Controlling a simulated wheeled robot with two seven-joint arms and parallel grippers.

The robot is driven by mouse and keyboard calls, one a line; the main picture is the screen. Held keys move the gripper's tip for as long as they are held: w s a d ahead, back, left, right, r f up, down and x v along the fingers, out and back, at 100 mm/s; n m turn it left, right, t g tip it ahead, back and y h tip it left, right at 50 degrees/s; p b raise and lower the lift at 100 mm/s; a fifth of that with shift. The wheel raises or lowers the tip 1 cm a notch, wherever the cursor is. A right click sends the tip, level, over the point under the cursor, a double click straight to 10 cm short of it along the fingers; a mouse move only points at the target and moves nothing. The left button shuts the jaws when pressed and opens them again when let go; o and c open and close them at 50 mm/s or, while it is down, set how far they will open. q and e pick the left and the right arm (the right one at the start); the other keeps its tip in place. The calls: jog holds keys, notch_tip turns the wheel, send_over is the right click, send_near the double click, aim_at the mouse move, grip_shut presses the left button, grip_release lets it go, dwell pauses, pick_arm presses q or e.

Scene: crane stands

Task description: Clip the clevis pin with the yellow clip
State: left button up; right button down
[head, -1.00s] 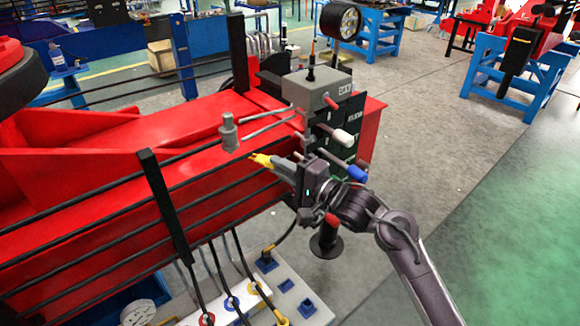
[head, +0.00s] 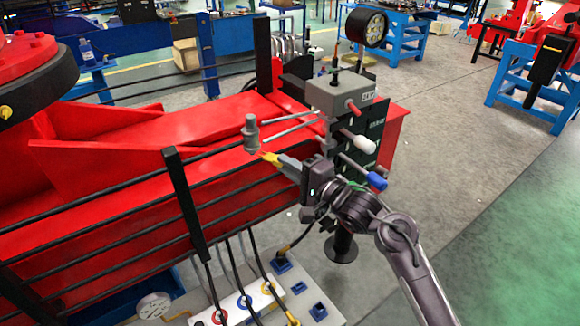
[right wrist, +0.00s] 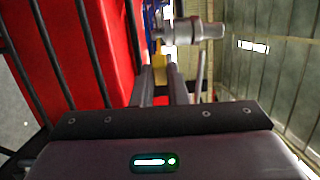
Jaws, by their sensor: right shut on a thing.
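The clevis pin (head: 250,134) is a grey upright cylinder with a collar, held beside the red beam at the end of thin grey rods. It also shows in the right wrist view (right wrist: 198,31), just beyond the fingertips. My right gripper (head: 281,160) is shut on the yellow clip (head: 290,162), close to the lower right of the pin. The clip shows between the fingers in the right wrist view (right wrist: 160,68). I cannot tell whether the clip touches the pin. The fingers hide part of the clip. My left gripper is not in view.
A grey box (head: 340,94) with red and white levers stands just behind my right gripper. A black post (head: 186,205) and several black hoses run along the red beam (head: 110,145). A pale hose panel (head: 305,285) lies below. Open floor is at the right.

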aim_at(277, 162)
jog(key=shift+w+a, duration=0.4)
jog(key=shift+a, duration=0.35)
jog(key=shift+w+a, duration=0.35)
jog(key=shift+a, duration=0.35)
jog(key=c, duration=1.3)
grip_release()
jog(key=shift+c, duration=0.2)
jog(key=shift+p, duration=0.35)
jog(key=shift+s+d+r+p, duration=0.15)
jog(key=shift+s+d+p, duration=0.3)
jog(key=shift+p, duration=0.1)
jog(key=p+v, duration=0.2)
jog(key=v, duration=0.1)
jog(key=shift+s+d, duration=0.25)
jog(key=shift+d, duration=0.1)
